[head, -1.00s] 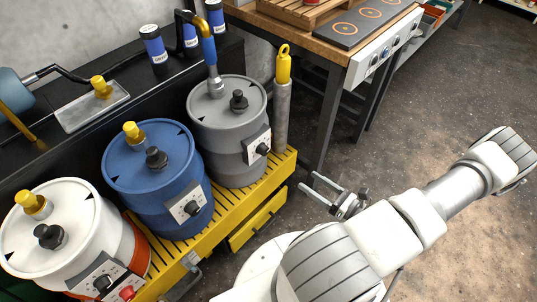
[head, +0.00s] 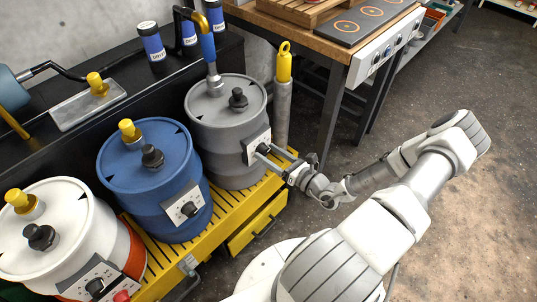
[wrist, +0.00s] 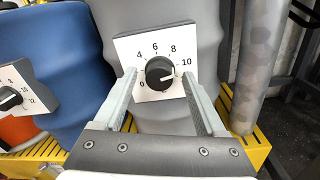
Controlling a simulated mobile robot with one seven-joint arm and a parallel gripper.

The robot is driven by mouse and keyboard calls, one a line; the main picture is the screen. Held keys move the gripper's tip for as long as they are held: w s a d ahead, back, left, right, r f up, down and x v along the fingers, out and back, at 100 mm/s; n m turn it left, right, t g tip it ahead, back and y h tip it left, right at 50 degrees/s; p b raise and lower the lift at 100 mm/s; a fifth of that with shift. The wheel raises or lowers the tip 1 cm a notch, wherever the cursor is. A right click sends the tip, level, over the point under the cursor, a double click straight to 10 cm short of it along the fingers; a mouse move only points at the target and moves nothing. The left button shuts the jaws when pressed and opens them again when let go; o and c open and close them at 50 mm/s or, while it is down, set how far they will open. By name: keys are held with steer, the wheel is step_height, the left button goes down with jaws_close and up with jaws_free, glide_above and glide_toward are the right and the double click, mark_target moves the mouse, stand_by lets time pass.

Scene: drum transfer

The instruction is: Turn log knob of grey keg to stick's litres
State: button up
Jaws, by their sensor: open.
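The grey keg (head: 228,122) stands at the right end of the yellow grating. Its log knob (wrist: 160,73) is black, on a white dial plate (wrist: 140,46) with numbers including 4, 6, 8 and 10. The knob's white mark points right, a little below the 10. My gripper (wrist: 162,88) is open, one finger on each side of the knob, with a gap to it visible on both sides. In the head view my gripper (head: 272,152) reaches the dial from the right. A yellow ring-topped handle (head: 284,65) stands in a grey tube beside the keg; no litre reading is legible.
A blue keg (head: 150,172) and a white keg (head: 62,225) stand to the left, each with a dial. The yellow grating (head: 165,262) runs beneath them. A workbench (head: 330,45) stands behind right. The floor to the right is clear.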

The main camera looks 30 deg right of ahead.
steer(key=shift+w+a, duration=0.1)
steer(key=shift+w, duration=0.15)
jaws_close()
steer(key=shift+r+n+p, duration=0.15)
steer(key=shift+n+p, duration=0.25)
steer(key=n+p, duration=0.2)
steer(key=shift+n, duration=0.3)
steer(key=shift+n+p, duration=1.55)
steer(key=shift+n, duration=0.65)
